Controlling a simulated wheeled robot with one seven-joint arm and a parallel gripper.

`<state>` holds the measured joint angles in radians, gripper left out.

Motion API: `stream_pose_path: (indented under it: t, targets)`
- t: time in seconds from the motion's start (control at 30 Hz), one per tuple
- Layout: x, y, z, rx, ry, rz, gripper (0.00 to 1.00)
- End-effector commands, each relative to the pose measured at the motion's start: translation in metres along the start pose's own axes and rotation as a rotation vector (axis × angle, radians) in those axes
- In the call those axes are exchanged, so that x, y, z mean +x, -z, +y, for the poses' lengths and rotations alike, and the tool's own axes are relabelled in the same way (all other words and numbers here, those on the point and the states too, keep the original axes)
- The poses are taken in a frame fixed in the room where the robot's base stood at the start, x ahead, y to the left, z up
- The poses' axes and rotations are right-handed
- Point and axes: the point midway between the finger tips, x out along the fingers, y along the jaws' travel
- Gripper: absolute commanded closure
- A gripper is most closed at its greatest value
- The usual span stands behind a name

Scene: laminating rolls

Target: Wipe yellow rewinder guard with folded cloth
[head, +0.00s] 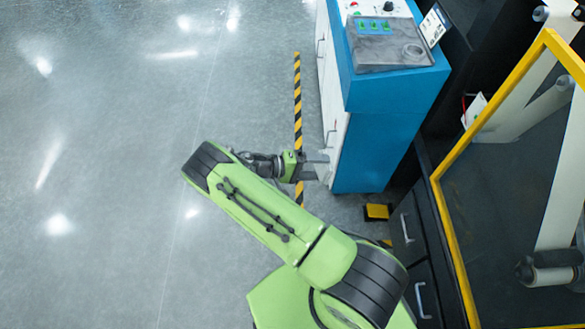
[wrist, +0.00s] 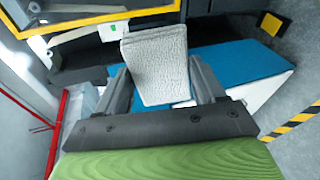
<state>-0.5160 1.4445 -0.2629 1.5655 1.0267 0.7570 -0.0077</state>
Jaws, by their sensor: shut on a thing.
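My gripper (wrist: 160,76) is shut on a folded cloth (wrist: 158,62), a pale grey, textured pad between its two fingers in the wrist view. In the head view my gripper (head: 315,166) is beside the lower white side of the blue cabinet; the cloth is hard to make out there. The yellow rewinder guard (head: 449,226) is a yellow frame around a dark, see-through panel at the right of the head view. It also shows as a yellow bar (wrist: 110,17) at the top of the wrist view. The cloth is apart from the guard.
The blue and white cabinet (head: 375,135) with a control panel (head: 388,40) stands between my gripper and the guard. Black drawers (head: 405,235) are below the guard's left edge. A black-yellow floor stripe (head: 297,90) runs beside the cabinet. The floor at left is clear.

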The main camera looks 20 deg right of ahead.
Motion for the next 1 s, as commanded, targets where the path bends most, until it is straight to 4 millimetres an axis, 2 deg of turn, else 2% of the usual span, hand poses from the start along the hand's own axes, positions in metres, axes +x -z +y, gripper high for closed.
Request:
stream_pose_path:
  t: [0.03, 0.17, 0.33, 0.47, 0.6, 0.7, 0.8, 0.9, 1.0]
  targets:
    - [0.018, -0.003, -0.001, 0.005, -0.011, -0.022, 0.55]
    - [0.068, -0.014, 0.006, 0.015, -0.037, -0.068, 0.55]
    - [0.147, -0.044, 0.028, 0.028, -0.081, -0.135, 0.55]
    - [0.201, -0.074, 0.057, 0.035, -0.118, -0.168, 0.55]
    - [0.247, -0.113, 0.100, 0.040, -0.161, -0.189, 0.55]
    - [0.269, -0.142, 0.135, 0.039, -0.192, -0.195, 0.55]
    - [0.280, -0.168, 0.168, 0.038, -0.225, -0.197, 0.55]
    - [0.283, -0.185, 0.191, 0.034, -0.253, -0.198, 0.55]
    - [0.283, -0.195, 0.204, 0.030, -0.270, -0.202, 0.55]
